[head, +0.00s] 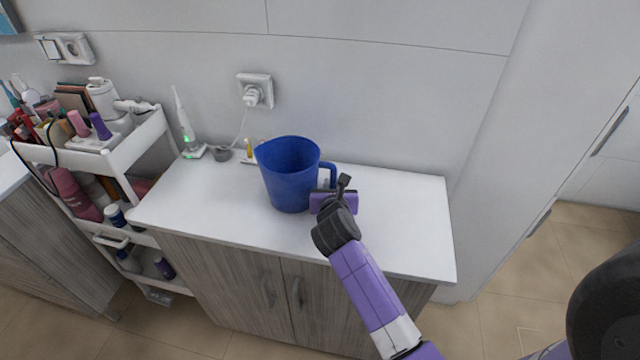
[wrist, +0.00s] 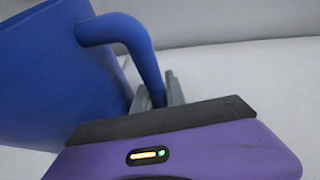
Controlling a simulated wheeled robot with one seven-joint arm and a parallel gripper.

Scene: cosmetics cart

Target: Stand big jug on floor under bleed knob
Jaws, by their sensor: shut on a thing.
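The big blue jug (head: 288,176) stands upright on the white top of the low cabinet, its handle (head: 329,170) facing right. My gripper (head: 325,190) is at the jug's right side, shut on the handle. In the wrist view the handle (wrist: 142,50) runs down between the grey fingers (wrist: 158,92), and the jug's body (wrist: 45,75) fills the left side. In the head view my gripper partly hides the handle's lower part. No bleed knob can be made out in either view.
The cabinet top (head: 400,215) is clear right of the jug. A toothbrush on a charger (head: 187,130) and small items stand behind left. A loaded white cart (head: 130,150) is at left. Tiled floor (head: 500,310) shows at right, beside a tall white cabinet (head: 560,130).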

